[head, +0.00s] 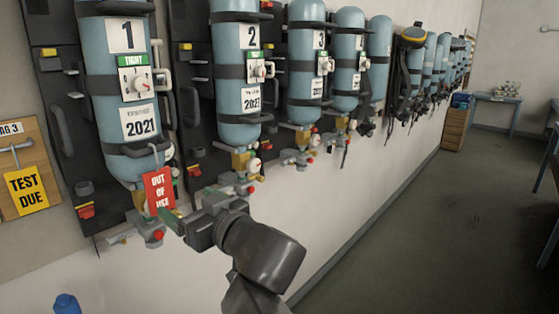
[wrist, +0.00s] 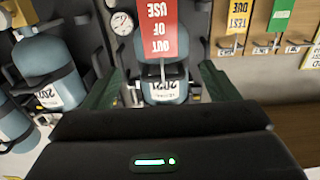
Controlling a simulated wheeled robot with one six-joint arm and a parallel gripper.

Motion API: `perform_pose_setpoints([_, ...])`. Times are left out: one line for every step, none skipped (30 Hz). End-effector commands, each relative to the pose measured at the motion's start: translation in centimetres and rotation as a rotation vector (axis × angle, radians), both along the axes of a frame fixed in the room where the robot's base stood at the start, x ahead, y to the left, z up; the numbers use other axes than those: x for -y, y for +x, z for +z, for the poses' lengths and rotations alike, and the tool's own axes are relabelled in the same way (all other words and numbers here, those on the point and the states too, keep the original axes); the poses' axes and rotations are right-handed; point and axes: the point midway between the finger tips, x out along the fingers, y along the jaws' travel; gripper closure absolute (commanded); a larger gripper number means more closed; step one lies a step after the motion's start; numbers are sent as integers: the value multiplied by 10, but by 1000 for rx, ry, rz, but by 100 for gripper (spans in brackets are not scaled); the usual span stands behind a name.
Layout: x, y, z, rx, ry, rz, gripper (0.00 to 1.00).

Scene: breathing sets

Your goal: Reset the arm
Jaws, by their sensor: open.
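My gripper (head: 184,207) is open beside the valve of cylinder 1 (head: 117,80), at the left of the head view. A red OUT OF USE tag (head: 159,188) hangs on a loop below that cylinder, just left of my gripper. In the wrist view the scene is upside down. The tag (wrist: 163,28) hangs beyond the two spread fingers of my gripper (wrist: 160,88), with the cylinder and its 2021 label behind it. Nothing shows clamped between the fingers. In the head view my arm partly hides the wall below the valve.
Cylinder 2 (head: 237,75) and several more blue cylinders line the wall to the right. A board with a yellow TEST DUE tag (head: 27,190) is at the left. A blue object (head: 66,304) shows at the bottom left. The floor (head: 410,220) at the right is clear.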

Motion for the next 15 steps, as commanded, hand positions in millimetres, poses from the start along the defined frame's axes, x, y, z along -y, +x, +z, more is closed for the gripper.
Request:
perform_pose_setpoints([0, 0, 0, 0, 0, 0, 19])
perform_pose_setpoints([0, 0, 0, 0, 0, 0, 19])
perform_pose_setpoints([0, 0, 0, 0, 0, 0, 19])
perform_pose_setpoints([-1, 1, 0, 0, 0, 1, 19])
perform_pose_setpoints([-1, 1, 0, 0, 0, 1, 19])
perform_pose_setpoints([-2, 2, 0, 0, 1, 2, 19])
perform_pose_setpoints([-4, 3, 0, 0, 1, 2, 19])
perform_pose_setpoints([-5, 4, 0, -1, 2, 2, 19])
perform_pose_setpoints([-7, 6, 1, 1, 1, 2, 19])
perform_pose_setpoints([-8, 7, 1, 1, 2, 2, 19])
perform_pose_setpoints([-11, 9, 1, 1, 2, 3, 19])
perform_pose_setpoints([-14, 11, 1, 1, 2, 3, 19])
perform_pose_setpoints([-16, 13, 0, 0, 1, 5, 19])
perform_pose_setpoints([-19, 15, 0, 0, 1, 4, 19])
perform_pose_setpoints([-23, 18, -1, 0, 1, 4, 19])
